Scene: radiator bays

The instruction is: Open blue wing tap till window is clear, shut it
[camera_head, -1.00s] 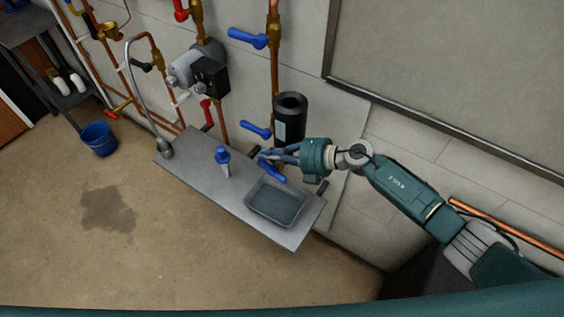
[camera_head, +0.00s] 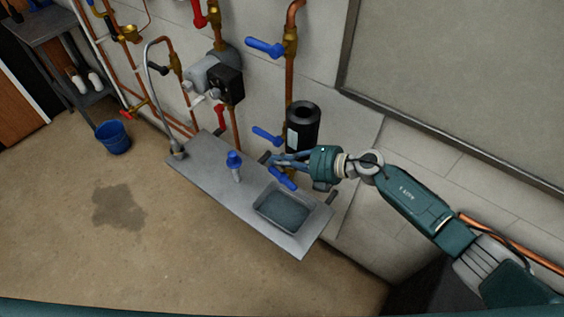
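Below the black cylinder (camera_head: 303,123) is a blue wing tap (camera_head: 282,179), directly over the back edge of a grey shelf. A pale window strip (camera_head: 292,138) shows on the cylinder's side, but whether it is clear is too small to tell. My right gripper (camera_head: 273,160) reaches in from the right, its fingers beside and just above the blue wing tap. Contact and finger gap are unclear at this size. A grey tray (camera_head: 260,212) sits on the shelf below the tap; a liquid-like surface shows in it. My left gripper is not in view.
Other blue levers sit on the copper pipe, one high (camera_head: 266,48) and one beside the cylinder (camera_head: 267,135). A blue-topped bottle (camera_head: 234,162) stands on the shelf (camera_head: 207,163). A blue bucket (camera_head: 113,137) and a dark floor stain (camera_head: 118,206) lie at left.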

